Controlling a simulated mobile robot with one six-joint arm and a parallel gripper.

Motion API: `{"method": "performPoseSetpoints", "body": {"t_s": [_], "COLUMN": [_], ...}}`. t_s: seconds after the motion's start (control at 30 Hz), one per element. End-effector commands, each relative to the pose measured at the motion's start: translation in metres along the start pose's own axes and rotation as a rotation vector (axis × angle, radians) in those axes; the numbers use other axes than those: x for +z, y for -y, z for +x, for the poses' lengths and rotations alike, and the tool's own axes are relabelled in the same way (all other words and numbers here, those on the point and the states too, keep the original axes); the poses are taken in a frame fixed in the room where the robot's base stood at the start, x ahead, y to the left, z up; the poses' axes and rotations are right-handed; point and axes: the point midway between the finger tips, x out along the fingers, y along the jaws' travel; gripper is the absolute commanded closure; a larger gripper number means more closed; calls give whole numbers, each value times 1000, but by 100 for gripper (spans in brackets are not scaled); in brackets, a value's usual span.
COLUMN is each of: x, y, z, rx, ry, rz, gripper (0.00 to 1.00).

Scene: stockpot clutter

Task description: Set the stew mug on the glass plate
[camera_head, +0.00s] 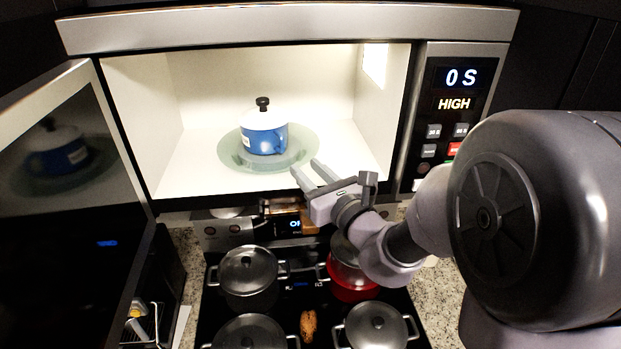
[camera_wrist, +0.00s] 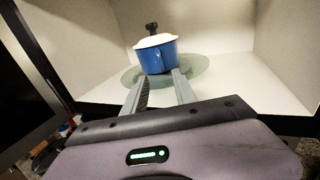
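The stew mug (camera_head: 264,136) is blue with a white lid and a black knob. It sits upright on the round glass plate (camera_head: 229,150) inside the open microwave, near the plate's middle. In the wrist view the mug (camera_wrist: 157,56) stands just beyond my fingertips, with the plate (camera_wrist: 196,66) under it. My gripper (camera_head: 307,171) is at the front right of the plate, its two fingers spread apart with nothing between them. In the wrist view the gripper (camera_wrist: 160,80) points toward the mug and appears apart from it.
The microwave door (camera_head: 75,180) stands open on the left. A stove below holds several lidded pots (camera_head: 248,272), a red pot (camera_head: 350,285) and a small brown item (camera_head: 308,325). The microwave floor (camera_head: 190,178) is clear around the plate.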

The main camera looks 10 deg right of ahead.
Motion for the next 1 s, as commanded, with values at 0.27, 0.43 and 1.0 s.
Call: {"method": "performPoseSetpoints", "body": {"t_s": [0.27,0.43,1.0], "x": [4,33,-39], "y": [-9,-126,-86], "z": [-13,-63,-285], "rx": [32,468,1183], "ry": [0,-31,-525], "rz": [-22,-414,-2140], "gripper": [67,67,67]}}
